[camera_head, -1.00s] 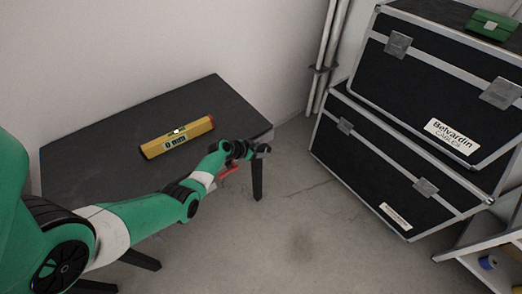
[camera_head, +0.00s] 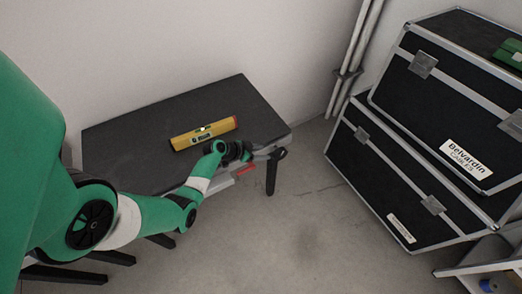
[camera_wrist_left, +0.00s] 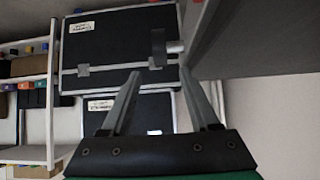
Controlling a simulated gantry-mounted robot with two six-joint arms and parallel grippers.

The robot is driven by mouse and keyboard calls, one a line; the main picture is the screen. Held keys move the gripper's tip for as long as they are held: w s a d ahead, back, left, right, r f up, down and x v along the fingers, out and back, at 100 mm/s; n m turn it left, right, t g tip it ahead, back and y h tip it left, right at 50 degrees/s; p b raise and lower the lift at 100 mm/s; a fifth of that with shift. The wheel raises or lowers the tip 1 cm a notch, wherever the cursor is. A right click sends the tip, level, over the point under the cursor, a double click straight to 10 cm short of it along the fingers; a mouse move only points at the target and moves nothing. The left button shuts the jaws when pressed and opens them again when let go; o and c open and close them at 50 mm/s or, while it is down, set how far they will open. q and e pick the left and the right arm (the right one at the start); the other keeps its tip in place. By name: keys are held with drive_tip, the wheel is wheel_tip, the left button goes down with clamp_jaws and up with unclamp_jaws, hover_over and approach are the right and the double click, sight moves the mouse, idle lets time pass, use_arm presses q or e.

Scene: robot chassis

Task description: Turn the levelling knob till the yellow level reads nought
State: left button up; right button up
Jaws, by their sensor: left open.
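The yellow level (camera_head: 204,133) lies on the dark table (camera_head: 150,125); its small display is too small to read. My left gripper (camera_head: 262,153) is low beside the table's near right edge, and its fingers are hard to make out there. In the left wrist view the left gripper (camera_wrist_left: 160,72) is open and empty. A dark disc on a pale shaft, seemingly the levelling knob (camera_wrist_left: 158,48), shows ahead between the fingertips, beside the table (camera_wrist_left: 250,40). It appears apart from the fingers. My right gripper is not in view.
Black cases (camera_head: 440,100) with metal edges are stacked at the right, with a green box (camera_head: 508,53) on top. Pipes (camera_head: 352,60) run up the wall behind. A red part (camera_head: 245,169) shows under my left wrist. The floor between table and cases is clear.

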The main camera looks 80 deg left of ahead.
use_arm(q)
drive_tip(key=g+h+p, duration=0.1)
drive_tip(key=g+p, duration=0.4)
drive_tip(key=p, duration=0.1)
approach(278, 151)
drive_tip(key=f, duration=0.1)
drive_tip(key=shift+g, duration=0.3)
drive_tip(key=b+x, duration=0.4)
drive_tip(key=b, duration=0.1)
drive_tip(key=b+x, duration=0.3)
drive_tip(key=b, duration=0.2)
drive_tip(key=b+x, duration=0.4)
drive_tip(key=b, duration=0.1)
drive_tip(key=shift+w+a+f, duration=0.15)
drive_tip(key=shift+w+f, duration=0.05)
drive_tip(key=shift+w, duration=0.3)
drive_tip(key=shift+w+f+b, duration=0.1)
drive_tip(key=shift+w+b, duration=0.05)
drive_tip(key=shift+b, duration=0.3)
clamp_jaws()
